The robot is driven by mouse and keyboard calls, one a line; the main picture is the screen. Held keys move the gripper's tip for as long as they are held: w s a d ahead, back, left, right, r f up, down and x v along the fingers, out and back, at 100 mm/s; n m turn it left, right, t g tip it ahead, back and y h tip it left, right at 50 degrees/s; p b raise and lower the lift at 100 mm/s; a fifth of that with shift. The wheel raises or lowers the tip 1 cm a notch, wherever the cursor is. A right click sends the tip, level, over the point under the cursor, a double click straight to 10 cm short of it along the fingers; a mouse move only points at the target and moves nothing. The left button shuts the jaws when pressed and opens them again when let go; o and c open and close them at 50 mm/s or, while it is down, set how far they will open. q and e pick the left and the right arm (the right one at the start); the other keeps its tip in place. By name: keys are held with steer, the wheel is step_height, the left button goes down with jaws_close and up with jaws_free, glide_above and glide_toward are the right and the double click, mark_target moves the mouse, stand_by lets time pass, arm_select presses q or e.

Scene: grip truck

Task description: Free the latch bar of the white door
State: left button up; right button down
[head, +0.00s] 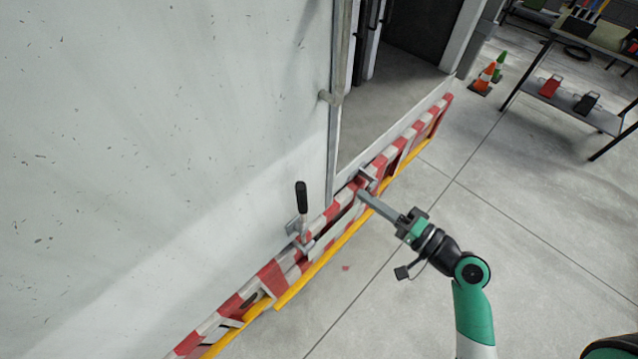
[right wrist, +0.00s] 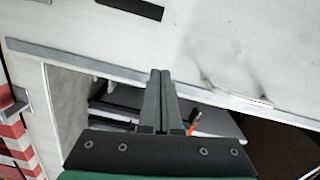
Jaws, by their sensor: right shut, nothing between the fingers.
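The white door (head: 170,130) fills the left of the head view. A metal lever with a black grip (head: 301,196), which looks like its latch bar, stands upright in a bracket (head: 296,229) at the door's bottom edge. My right gripper (head: 362,195) is shut and empty. Its tips are right of the lever and apart from it, by the striped bumper near the door's right edge. In the right wrist view the shut fingers (right wrist: 158,82) overlap a grey strip along a white panel; contact cannot be told. The lever is not recognisable there. My left gripper is not in view.
A red and white striped bumper (head: 273,279) with a yellow rail (head: 330,247) runs below the door. Right of the door is an open compartment (head: 385,115). Traffic cones (head: 484,77) and a shelf (head: 575,105) stand beyond. The floor (head: 540,215) is clear.

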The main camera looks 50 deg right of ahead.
steer(key=w+a+p, duration=0.3)
steer(key=w, duration=0.7)
steer(key=shift+w+a+f, duration=0.4)
steer(key=shift+a, duration=0.15)
